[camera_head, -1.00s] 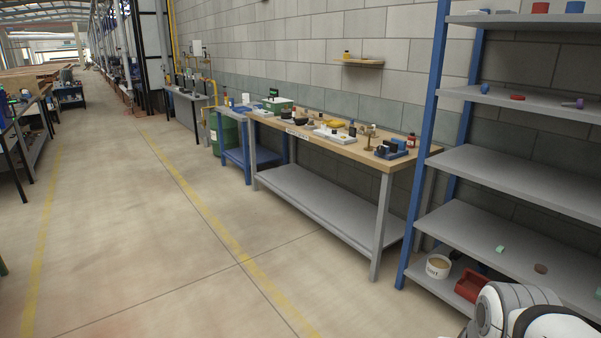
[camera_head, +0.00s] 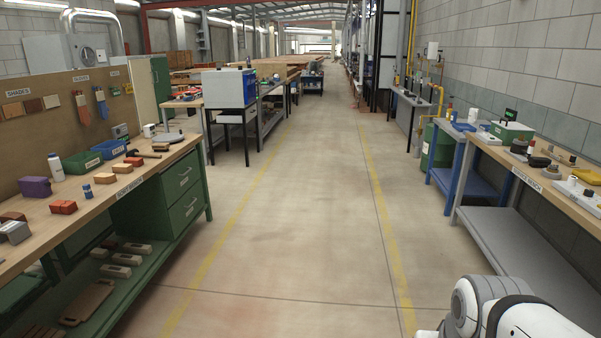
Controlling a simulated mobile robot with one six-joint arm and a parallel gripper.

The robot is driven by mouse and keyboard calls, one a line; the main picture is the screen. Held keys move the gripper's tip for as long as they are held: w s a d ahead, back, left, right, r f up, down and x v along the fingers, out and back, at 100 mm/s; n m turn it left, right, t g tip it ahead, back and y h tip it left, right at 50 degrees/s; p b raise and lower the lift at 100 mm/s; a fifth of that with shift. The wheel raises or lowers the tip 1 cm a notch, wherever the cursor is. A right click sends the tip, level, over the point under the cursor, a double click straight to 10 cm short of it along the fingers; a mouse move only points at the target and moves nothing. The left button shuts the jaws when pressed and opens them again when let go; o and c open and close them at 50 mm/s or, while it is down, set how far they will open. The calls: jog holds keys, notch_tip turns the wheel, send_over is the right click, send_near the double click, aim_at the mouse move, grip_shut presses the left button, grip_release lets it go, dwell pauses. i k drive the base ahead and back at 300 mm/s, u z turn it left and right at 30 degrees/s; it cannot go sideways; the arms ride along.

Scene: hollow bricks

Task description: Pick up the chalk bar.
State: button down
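I cannot make out a chalk bar for sure in this view. Many small items lie on the left workbench (camera_head: 130,183) and on the right bench (camera_head: 541,181), too small to tell apart. My white arm shows at the bottom right. My gripper is not in view.
The left bench holds red blocks (camera_head: 62,207), a purple box (camera_head: 36,187), green and blue bins (camera_head: 82,162) and a white bottle (camera_head: 55,168). Hollow bricks (camera_head: 127,259) lie on its lower shelf. A blue table (camera_head: 457,176) stands at right. The aisle floor (camera_head: 290,220) between is clear.

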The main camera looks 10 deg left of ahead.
aim_at(86, 187)
jog(key=u, duration=0.9)
jog(key=i, duration=1.4)
jog(key=u, duration=0.9)
jog(key=i, duration=1.4)
jog(key=u, duration=0.3)
jog(key=k, duration=0.55)
jog(key=z, duration=0.45)
jog(key=i, duration=1.25)
jog(key=u, duration=0.25)
jog(key=i, duration=1)
jog(key=u, duration=0.9)
jog(key=i, duration=0.25)
jog(key=u, duration=0.25)
